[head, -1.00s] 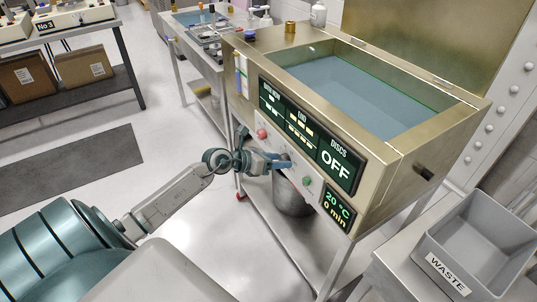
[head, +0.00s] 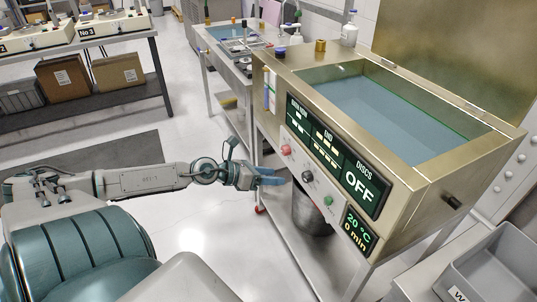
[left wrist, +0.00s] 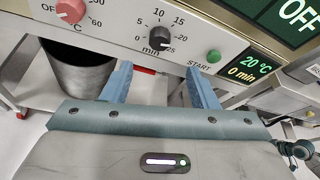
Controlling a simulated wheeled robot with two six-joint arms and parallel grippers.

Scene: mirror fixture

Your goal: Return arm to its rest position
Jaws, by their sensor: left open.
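My left gripper (head: 268,181) is in front of the bath machine (head: 400,190), just left of its knob panel, with clear space between. In the left wrist view its two blue fingers (left wrist: 160,84) are apart with nothing between them. Beyond them the panel shows a red knob (left wrist: 70,10), a black minute dial (left wrist: 158,38) and a green START button (left wrist: 214,56). The display (head: 359,184) reads OFF, with 20 °C and 0 min below. My left arm comes in from the left, stretched nearly level. My right gripper is not in view.
A metal bucket (head: 308,215) stands on the shelf under the machine. A grey waste bin (head: 495,265) is at the lower right. A bench with boxes (head: 90,75) stands at the back left, and a side table (head: 232,45) behind the machine. The floor between is clear.

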